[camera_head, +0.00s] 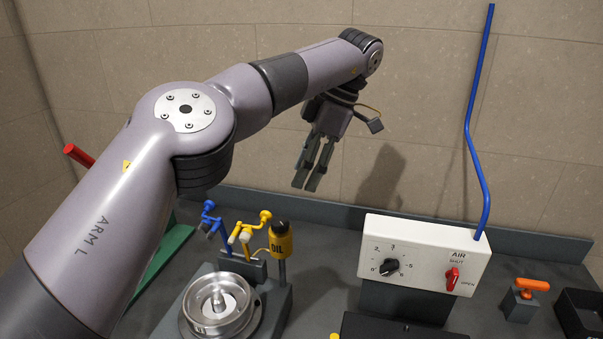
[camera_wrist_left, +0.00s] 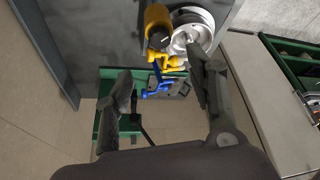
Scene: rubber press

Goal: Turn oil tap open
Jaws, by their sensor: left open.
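The yellow oil tap (camera_head: 247,232) stands behind the round metal cup, beside a yellow oil container (camera_head: 280,240) marked OIL. A similar blue tap (camera_head: 210,220) stands to its left. My left gripper (camera_head: 310,185) hangs above and to the right of the taps, fingers pointing down, open and empty, apart from everything. In the left wrist view the yellow tap (camera_wrist_left: 168,62) and the blue tap (camera_wrist_left: 155,88) show beyond and between the open fingers (camera_wrist_left: 160,85). My right gripper is in neither view.
The metal cup (camera_head: 219,306) sits on a grey base in front of the taps. A white AIR box (camera_head: 424,254) with a black dial and red switch stands right, with a blue pipe (camera_head: 478,150) rising from it. An orange-handled valve (camera_head: 530,287) and black tray (camera_head: 580,312) are far right.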

